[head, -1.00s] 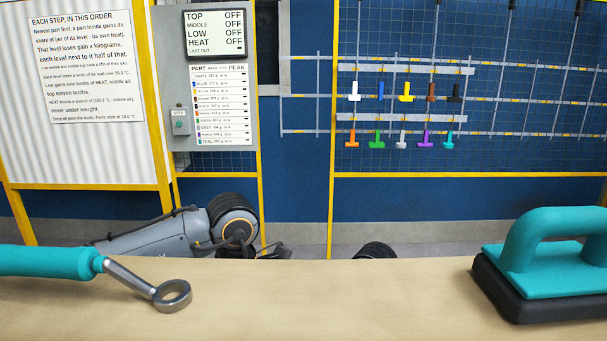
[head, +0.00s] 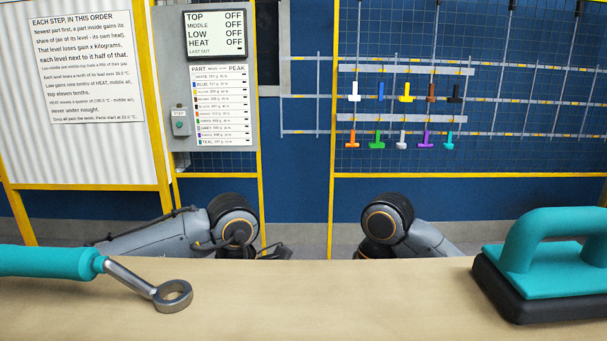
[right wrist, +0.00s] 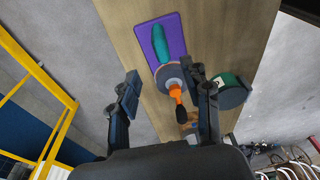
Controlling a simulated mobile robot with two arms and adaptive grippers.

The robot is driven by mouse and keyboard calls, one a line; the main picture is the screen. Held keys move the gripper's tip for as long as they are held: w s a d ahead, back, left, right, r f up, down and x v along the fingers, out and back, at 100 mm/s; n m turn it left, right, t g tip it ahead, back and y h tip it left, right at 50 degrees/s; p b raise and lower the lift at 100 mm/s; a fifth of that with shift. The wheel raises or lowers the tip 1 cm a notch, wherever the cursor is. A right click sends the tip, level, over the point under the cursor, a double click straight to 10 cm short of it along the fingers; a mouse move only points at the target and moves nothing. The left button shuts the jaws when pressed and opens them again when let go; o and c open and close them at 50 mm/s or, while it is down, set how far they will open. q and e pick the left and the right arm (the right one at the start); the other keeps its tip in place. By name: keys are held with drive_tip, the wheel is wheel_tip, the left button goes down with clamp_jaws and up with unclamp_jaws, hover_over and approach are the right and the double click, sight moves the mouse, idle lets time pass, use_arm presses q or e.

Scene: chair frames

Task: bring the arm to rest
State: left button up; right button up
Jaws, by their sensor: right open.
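My right gripper (right wrist: 160,75) shows in the right wrist view with its two dark fingers spread apart and nothing held between them. Beyond the fingers lies a wooden bench top (right wrist: 122,12); I cannot tell the exact distance to it. In the head view my right arm (head: 388,220) shows as a grey and black joint behind the bench's far edge, with its gripper out of sight. My left arm (head: 160,238) shows behind the bench at left, and its gripper is hidden.
A teal-handled ring tool (head: 172,295) and a teal-handled black block (head: 545,270) lie on the bench. The right wrist view shows a purple board (right wrist: 150,38), an orange-handled tool (right wrist: 176,93) and a dark green round thing (right wrist: 232,92). Yellow-framed panels stand behind.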

drive_tip(key=f, duration=0.4)
drive_tip(key=a+f, duration=0.1)
drive_tip(key=f, duration=0.3)
drive_tip(key=a+f, duration=0.1)
drive_tip(key=f, duration=0.3)
drive_tip(key=shift+s, duration=0.2)
use_arm(q)
wheel_tip(320, 180, down, 6)
drive_tip(key=shift+r, duration=0.25)
use_arm(e)
drive_tip(key=shift+w+d+r, duration=0.1)
drive_tip(key=shift+r, duration=0.1)
use_arm(q)
drive_tip(key=shift+f, duration=0.45)
drive_tip(key=shift+d, duration=0.1)
